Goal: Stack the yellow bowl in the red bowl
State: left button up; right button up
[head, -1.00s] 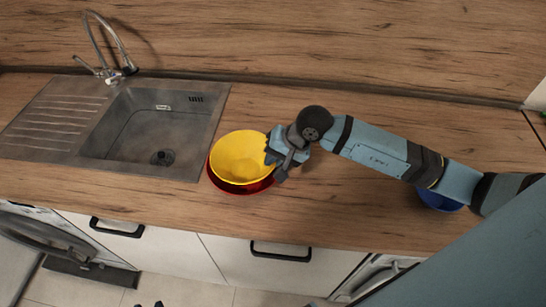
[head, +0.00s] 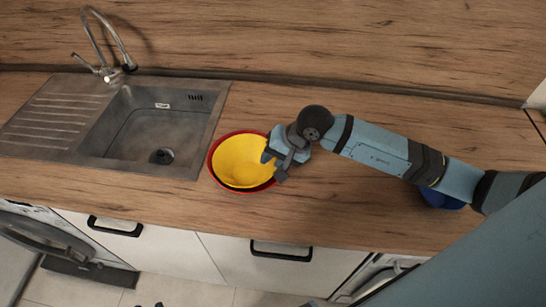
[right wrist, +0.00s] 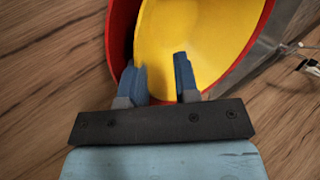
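The yellow bowl (head: 240,160) sits inside the red bowl (head: 213,175) on the wooden counter, right of the sink. It is slightly off centre, and the red rim shows around most of it. In the right wrist view the yellow bowl (right wrist: 205,35) and red bowl (right wrist: 119,35) lie just ahead. My right gripper (head: 268,158) is at the right side of the bowls. Its two blue fingers (right wrist: 160,78) stand apart beside the yellow rim, one overlapping the inside of the yellow bowl. Small dark tips at the head view's bottom edge may be my left gripper (head: 147,305).
A steel sink (head: 150,130) with a tap (head: 108,45) lies left of the bowls. A blue item (head: 440,200) is partly hidden under my right arm. The counter (head: 340,215) in front of that arm is clear. Drawers with black handles are below.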

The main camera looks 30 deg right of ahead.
jog(key=shift+r+p, duration=0.7)
jog(key=shift+p, duration=0.1)
jog(key=b+v, duration=0.2)
jog(key=v, duration=0.9)
jog(key=shift+d+r, duration=0.25)
jog(key=shift+r, duration=0.05)
jog(key=shift+s, duration=0.1)
